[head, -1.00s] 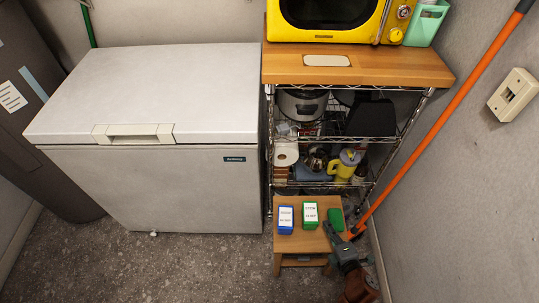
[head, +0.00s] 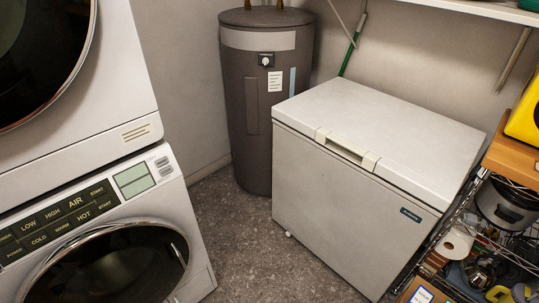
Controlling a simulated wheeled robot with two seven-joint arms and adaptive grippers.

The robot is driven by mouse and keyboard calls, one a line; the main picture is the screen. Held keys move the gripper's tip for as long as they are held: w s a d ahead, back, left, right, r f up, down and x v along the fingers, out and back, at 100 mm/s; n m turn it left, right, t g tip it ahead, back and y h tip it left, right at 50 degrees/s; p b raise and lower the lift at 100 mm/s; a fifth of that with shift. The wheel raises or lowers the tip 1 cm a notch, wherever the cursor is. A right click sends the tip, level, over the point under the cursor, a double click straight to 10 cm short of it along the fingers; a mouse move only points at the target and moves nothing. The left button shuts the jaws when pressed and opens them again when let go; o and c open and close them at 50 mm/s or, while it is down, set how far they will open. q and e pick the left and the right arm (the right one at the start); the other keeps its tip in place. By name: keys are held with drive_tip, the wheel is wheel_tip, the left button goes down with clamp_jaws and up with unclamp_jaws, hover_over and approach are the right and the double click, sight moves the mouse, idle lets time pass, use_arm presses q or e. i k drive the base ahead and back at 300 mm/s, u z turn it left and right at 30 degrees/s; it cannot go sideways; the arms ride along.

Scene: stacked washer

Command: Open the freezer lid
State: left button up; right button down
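The white chest freezer (head: 340,209) stands right of centre in the head view, against the back wall. Its flat white lid (head: 395,125) is closed. A recessed handle (head: 346,147) sits at the lid's front edge, facing the open floor. Neither of my grippers shows in this view.
A stacked white washer and dryer (head: 95,140) fills the left side. A grey water heater (head: 262,100) stands behind, left of the freezer. A wire shelf rack (head: 455,225) with a wooden top is close on the freezer's right. Speckled floor (head: 245,245) between washer and freezer is clear.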

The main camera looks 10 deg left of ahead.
sight(427, 154)
drive_tip(key=u, duration=0.95)
drive_tip(key=i, duration=0.8)
drive_tip(key=z, duration=0.2)
